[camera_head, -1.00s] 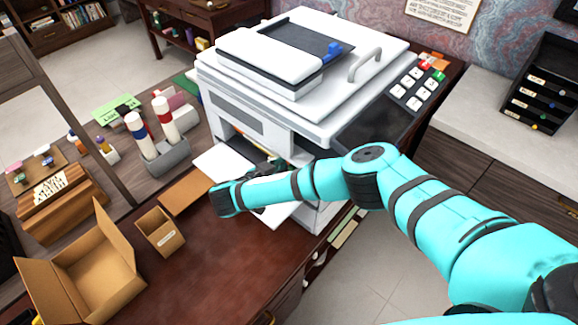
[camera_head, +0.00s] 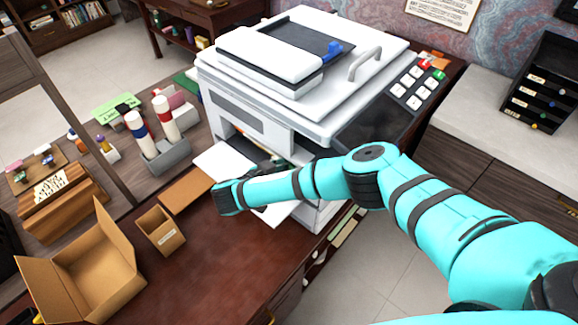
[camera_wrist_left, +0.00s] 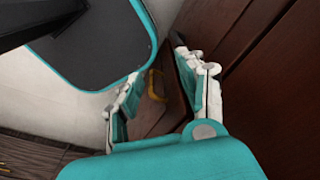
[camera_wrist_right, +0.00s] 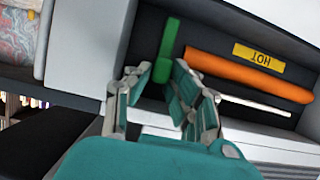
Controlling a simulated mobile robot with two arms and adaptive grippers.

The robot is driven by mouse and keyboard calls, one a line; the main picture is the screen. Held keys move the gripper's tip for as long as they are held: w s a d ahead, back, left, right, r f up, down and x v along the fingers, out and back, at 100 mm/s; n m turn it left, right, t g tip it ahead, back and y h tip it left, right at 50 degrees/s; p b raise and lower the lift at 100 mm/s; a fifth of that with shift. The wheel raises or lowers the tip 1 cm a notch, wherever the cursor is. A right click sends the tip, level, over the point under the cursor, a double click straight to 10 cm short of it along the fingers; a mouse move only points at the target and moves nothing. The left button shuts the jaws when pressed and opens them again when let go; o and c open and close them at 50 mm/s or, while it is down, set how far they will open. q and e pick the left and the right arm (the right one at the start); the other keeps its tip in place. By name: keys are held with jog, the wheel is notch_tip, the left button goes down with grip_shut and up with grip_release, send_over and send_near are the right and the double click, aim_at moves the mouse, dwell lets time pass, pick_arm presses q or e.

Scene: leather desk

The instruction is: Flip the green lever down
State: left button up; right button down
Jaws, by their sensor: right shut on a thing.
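The green lever (camera_wrist_right: 168,45) shows in the right wrist view as a flat bar inside the printer's dark opening, left of an orange roller (camera_wrist_right: 245,76). My right gripper (camera_wrist_right: 158,74) is shut on the lever's lower part, one finger on each side. In the head view, my right arm reaches to the front of the white printer (camera_head: 235,105), and the lever cannot be made out there. My left gripper (camera_wrist_left: 160,88) is open and empty in the left wrist view, near dark wood.
A yellow HOT label (camera_wrist_right: 259,57) sits above the orange roller, and a thin white rod (camera_wrist_right: 255,107) runs below it. In the head view, an open cardboard box (camera_head: 90,275) and a small carton (camera_head: 160,232) stand on the desk (camera_head: 215,265) to the left.

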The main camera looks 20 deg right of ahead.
jog(key=shift+s+a+f+t+h+b, duration=0.3)
jog(key=shift+a+f+t+h+b, duration=0.35)
jog(key=shift+b, duration=1.4)
jog(key=shift+s+a+h+b, duration=0.1)
jog(key=shift+s+h+b, duration=0.05)
jog(key=shift+h+b, duration=0.25)
jog(key=shift+r, duration=0.1)
jog(key=c, duration=1.2)
grip_release()
